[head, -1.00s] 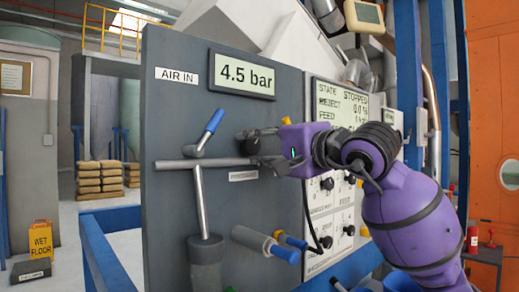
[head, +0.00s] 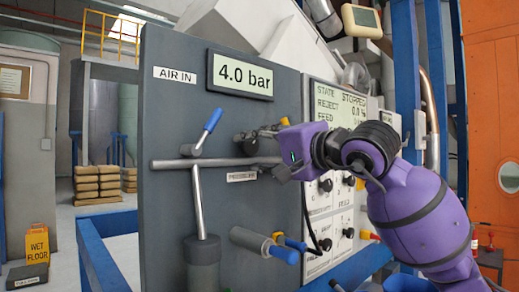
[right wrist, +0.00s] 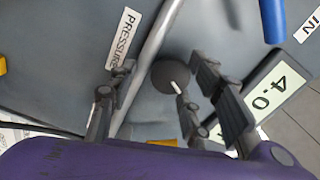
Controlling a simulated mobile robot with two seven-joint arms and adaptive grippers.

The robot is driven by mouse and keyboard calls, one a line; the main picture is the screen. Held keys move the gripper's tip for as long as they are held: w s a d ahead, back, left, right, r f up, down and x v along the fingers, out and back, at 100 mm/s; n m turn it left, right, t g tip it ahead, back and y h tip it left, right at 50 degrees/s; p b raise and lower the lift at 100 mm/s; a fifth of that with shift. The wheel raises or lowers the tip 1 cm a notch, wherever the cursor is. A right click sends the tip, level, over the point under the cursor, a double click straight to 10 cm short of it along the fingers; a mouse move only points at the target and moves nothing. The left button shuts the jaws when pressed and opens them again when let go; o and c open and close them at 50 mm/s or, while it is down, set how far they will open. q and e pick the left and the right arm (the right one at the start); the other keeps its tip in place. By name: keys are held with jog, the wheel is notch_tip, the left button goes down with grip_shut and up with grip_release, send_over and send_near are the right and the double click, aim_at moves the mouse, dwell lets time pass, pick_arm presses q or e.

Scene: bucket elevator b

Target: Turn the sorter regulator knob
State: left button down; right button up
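The regulator knob (head: 246,145) is a dark round knob on the grey panel (head: 205,120), just above the horizontal pipe and the PRESSURE label. In the right wrist view the knob (right wrist: 170,72) is a dark disc with a white pointer mark. My right gripper (head: 262,147) is open in front of it. In the right wrist view its two fingers (right wrist: 158,85) are spread, one over the pipe and one near the knob's edge; contact cannot be told. The display (head: 241,75) reads 4.0 bar. My left gripper is not in view.
A pipe (head: 222,162) with a blue-handled valve (head: 208,130) runs below the knob. A blue-tipped cylinder (head: 265,244) sticks out lower down. A yellow wet-floor sign (head: 38,244) is far left.

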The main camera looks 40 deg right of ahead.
jog(key=shift+s+a+r, duration=0.1)
jog(key=shift+r, duration=0.05)
jog(key=s, duration=1.1)
jog(key=shift+s+d, duration=0.4)
jog(key=shift+d, duration=0.05)
